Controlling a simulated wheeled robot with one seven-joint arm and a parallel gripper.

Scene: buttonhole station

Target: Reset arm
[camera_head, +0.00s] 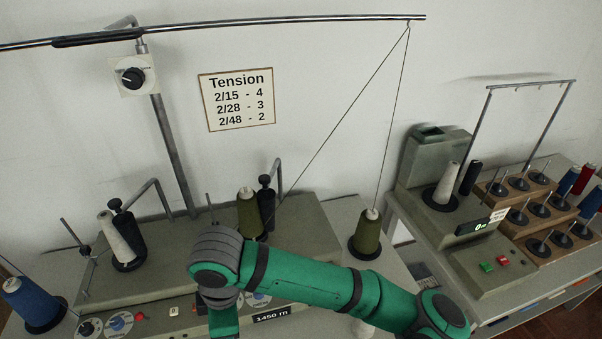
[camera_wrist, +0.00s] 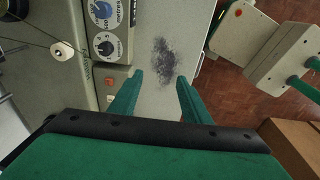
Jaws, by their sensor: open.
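My gripper (camera_wrist: 158,88) shows in the wrist view with its two green fingers apart and nothing between them. It is over a pale worktop (camera_wrist: 150,100) that bears a dark smudge of lint or dust (camera_wrist: 165,62). In the head view my green arm crosses the lower middle, in front of the winding machine (camera_head: 320,225), and the gripper itself is out of that frame. An olive cone (camera_head: 249,213) stands on the machine, and another olive cone (camera_head: 367,233) stands to its right with thread running up to the overhead rod.
A grey cone (camera_head: 117,236) stands left on the machine and a blue cone (camera_head: 30,302) at far left. A second machine (camera_head: 478,250) with a spindle rack (camera_head: 530,205) stands right. A chair-like object (camera_wrist: 285,55) stands beside the worktop.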

